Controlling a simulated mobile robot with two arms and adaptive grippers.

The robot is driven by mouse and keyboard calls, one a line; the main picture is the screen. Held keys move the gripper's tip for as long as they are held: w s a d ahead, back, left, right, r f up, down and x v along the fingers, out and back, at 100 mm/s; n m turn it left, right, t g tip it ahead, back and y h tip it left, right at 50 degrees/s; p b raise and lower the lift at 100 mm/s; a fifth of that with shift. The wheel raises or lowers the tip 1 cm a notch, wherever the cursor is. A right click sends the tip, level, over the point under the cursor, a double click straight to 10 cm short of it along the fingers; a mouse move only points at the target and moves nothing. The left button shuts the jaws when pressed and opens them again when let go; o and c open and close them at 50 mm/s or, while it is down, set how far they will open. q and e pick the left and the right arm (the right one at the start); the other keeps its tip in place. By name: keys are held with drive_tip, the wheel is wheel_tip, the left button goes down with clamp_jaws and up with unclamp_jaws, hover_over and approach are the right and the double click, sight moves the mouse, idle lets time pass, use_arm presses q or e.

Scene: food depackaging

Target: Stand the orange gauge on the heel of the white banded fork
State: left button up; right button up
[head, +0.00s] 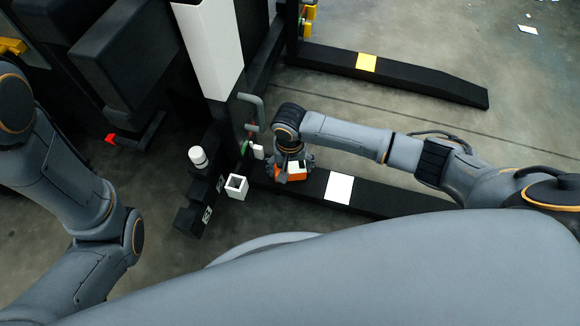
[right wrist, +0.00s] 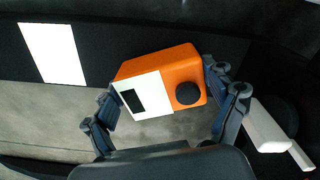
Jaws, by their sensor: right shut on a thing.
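The orange gauge (head: 291,176) has a white face, a dark display and a black knob. It shows large in the right wrist view (right wrist: 180,70). My right gripper (head: 293,162) is shut on it, a finger at either side. The gauge is over the heel end of the black fork with the white band (head: 338,188). The band also shows at the upper left of the right wrist view (right wrist: 52,52). Whether the gauge touches the fork is unclear. My left arm shows at the left, but its gripper is out of view.
A second fork with a yellow band (head: 367,63) lies farther back. A white upright panel (head: 209,48) stands left of the gauge. An open white square holder (head: 237,186) and a white-capped cylinder (head: 198,157) are beside the heel. Bare floor (head: 410,140) lies between the forks.

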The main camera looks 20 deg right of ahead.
sight(290, 168)
drive_tip(key=shift+f, duration=0.5)
drive_tip(key=o, duration=1.3)
drive_tip(key=shift+c, duration=0.2)
wheel_tip(290, 168, up, 12)
